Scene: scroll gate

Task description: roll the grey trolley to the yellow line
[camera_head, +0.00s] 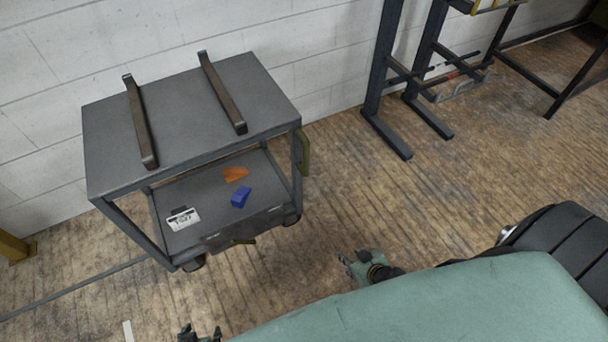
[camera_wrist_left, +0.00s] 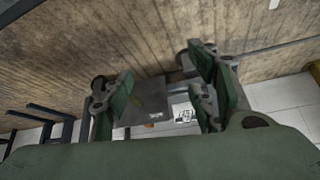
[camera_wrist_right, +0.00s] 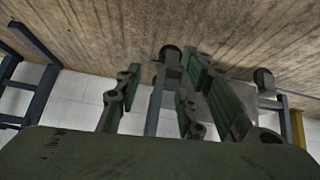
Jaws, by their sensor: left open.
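The grey trolley (camera_head: 110,145) stands upright on the wood floor by the white wall, left in the head view. It has two dark bars on top, small wheels and olive handles (camera_head: 304,153). Its grey panel shows between the fingers in the left wrist view (camera_wrist_left: 150,100), and its leg in the right wrist view (camera_wrist_right: 154,103). My left gripper (camera_head: 200,335) is at the bottom edge of the head view, in front of the trolley, open and empty. My right gripper (camera_head: 352,267) is right of the trolley, apart from it, open and empty. I see no yellow line.
An orange piece (camera_head: 235,174), a blue block (camera_head: 241,197) and a white labelled card (camera_head: 183,219) lie on the lower shelf. Dark steel frames (camera_head: 375,80) stand at the back right. A yellow post base (camera_head: 14,249) is at the left. The middle floor is clear.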

